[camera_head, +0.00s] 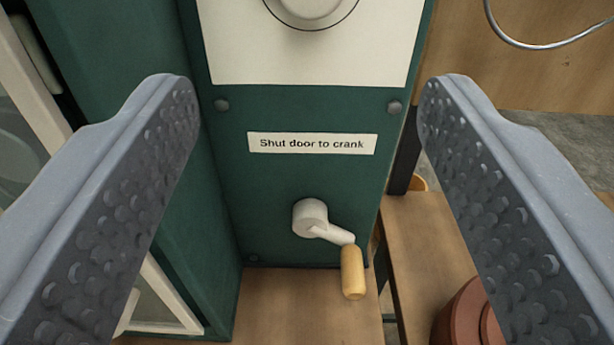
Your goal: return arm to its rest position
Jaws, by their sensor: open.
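My gripper (304,95) is open and empty, with its two grey dimpled fingers wide apart at the left and right of the view. Between the fingers stands a dark green cabinet (270,190). A white crank (312,218) with a wooden handle (353,272) sits low on its front, and the handle hangs down to the right. I cannot tell whether either finger touches the cabinet.
A label (312,144) on the cabinet reads "Shut door to crank". A white panel with a round knob (310,8) is above it. A white-framed door (38,85) is at left. A reddish-brown round object (465,315) stands at lower right on a wooden surface (425,245).

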